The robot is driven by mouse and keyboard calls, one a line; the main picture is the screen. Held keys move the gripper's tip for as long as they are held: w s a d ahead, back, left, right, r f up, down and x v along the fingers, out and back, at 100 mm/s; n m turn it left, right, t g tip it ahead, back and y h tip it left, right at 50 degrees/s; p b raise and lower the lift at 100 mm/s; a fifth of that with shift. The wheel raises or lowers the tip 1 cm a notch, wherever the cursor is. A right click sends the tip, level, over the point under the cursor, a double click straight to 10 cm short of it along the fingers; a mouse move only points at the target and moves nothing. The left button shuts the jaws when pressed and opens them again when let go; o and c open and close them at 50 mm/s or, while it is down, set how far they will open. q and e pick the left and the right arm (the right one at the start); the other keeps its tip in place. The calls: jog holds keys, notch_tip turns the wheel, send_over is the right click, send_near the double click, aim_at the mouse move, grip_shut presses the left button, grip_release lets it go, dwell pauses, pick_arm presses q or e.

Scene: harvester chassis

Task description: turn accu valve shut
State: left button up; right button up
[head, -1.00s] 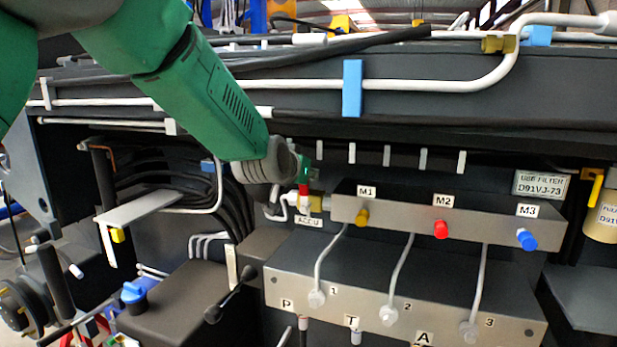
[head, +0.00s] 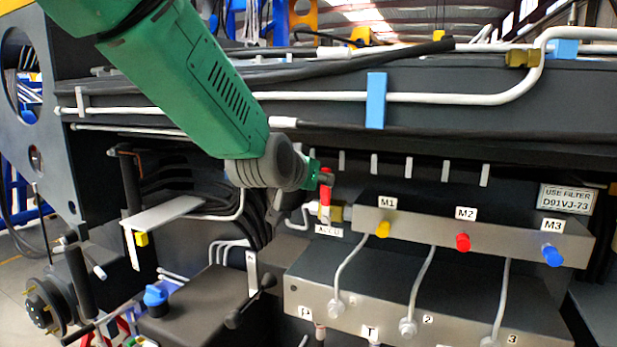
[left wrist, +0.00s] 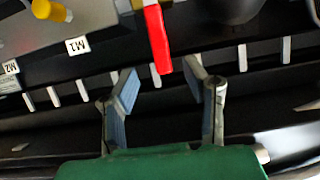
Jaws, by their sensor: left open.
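The accu valve has a red lever handle (head: 325,192) on a brass body (head: 336,213), above the ACCU label (head: 329,231) and left of the M1 block. The handle stands about upright in the head view. My left gripper (head: 321,176) is at the handle's upper end, its fingers small and partly hidden there. In the left wrist view my left gripper (left wrist: 162,84) is open, with two blue-grey pads apart. The red handle (left wrist: 158,40) points into the gap between the pads, with space visible on both sides. My right gripper is not in view.
A grey block with yellow M1 (head: 383,229), red M2 (head: 463,242) and blue M3 (head: 552,256) caps is right of the valve. Black hoses (head: 180,180) lie to its left. A dark beam (head: 450,120) with a white pipe runs above.

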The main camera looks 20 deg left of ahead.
pick_arm(q)
jog(key=shift+d+v, duration=0.15)
jog(key=shift+v, duration=1)
jog(key=shift+d+v, duration=0.15)
jog(key=shift+v, duration=1.05)
jog(key=shift+a, duration=0.15)
jog(key=s+a+f+g+b, duration=0.1)
jog(key=s+f+g+b, duration=0.15)
jog(key=f, duration=1.05)
jog(key=s+f+g+b, duration=0.1)
jog(key=s+f+b, duration=0.3)
jog(key=f, duration=0.9)
jog(key=s+a+f+g+b, duration=0.1)
jog(key=s+f+g+b, duration=0.15)
jog(key=f, duration=0.95)
jog(key=s+a+f+g+b, duration=0.1)
jog(key=s+f+g+b, duration=0.6)
jog(key=s+f, duration=2.3)
jog(key=b, duration=0.2)
jog(key=shift+b, duration=0.35)
